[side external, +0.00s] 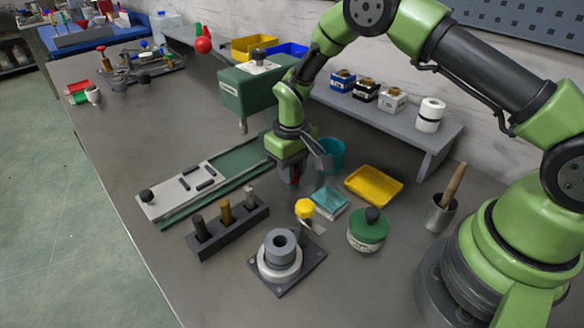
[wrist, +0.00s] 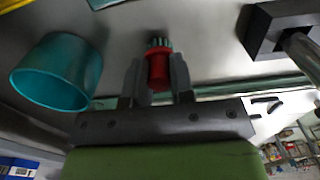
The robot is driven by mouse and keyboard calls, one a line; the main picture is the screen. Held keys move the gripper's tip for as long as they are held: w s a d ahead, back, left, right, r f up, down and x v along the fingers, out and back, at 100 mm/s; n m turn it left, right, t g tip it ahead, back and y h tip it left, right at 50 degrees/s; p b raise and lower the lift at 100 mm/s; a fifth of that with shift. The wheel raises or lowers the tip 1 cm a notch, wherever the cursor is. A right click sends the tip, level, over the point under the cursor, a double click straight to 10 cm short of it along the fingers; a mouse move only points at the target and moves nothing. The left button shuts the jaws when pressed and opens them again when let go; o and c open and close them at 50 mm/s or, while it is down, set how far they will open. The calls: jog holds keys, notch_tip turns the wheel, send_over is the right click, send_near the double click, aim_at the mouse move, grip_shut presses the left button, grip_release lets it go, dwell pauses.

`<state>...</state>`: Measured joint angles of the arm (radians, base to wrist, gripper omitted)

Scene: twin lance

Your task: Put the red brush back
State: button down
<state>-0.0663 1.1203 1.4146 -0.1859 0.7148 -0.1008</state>
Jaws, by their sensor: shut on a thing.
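The red brush (wrist: 158,68) is between the fingers of my gripper (wrist: 158,80) in the wrist view. My gripper is shut on its red body, and its greenish bristles point away from the palm. In the side view my gripper (side external: 291,178) points down above the bench, and only a sliver of red shows between the dark fingers. A teal cup (side external: 333,152) stands close behind and to the right of my gripper. In the wrist view the open teal cup (wrist: 52,88) is to the left, apart from the brush.
A yellow tray (side external: 374,186), a green-lidded jar (side external: 367,233) and a teal cloth or pad (side external: 330,202) lie to the right. A dark block with upright pins (side external: 228,232) and a round fixture (side external: 280,258) stand in front. A grey shelf (side external: 400,118) is behind.

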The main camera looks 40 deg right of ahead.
jog(key=shift+f, duration=0.15)
jog(key=c, duration=1)
grip_release()
notch_tip(320, 180, up, 12)
jog(key=shift+r, duration=0.25)
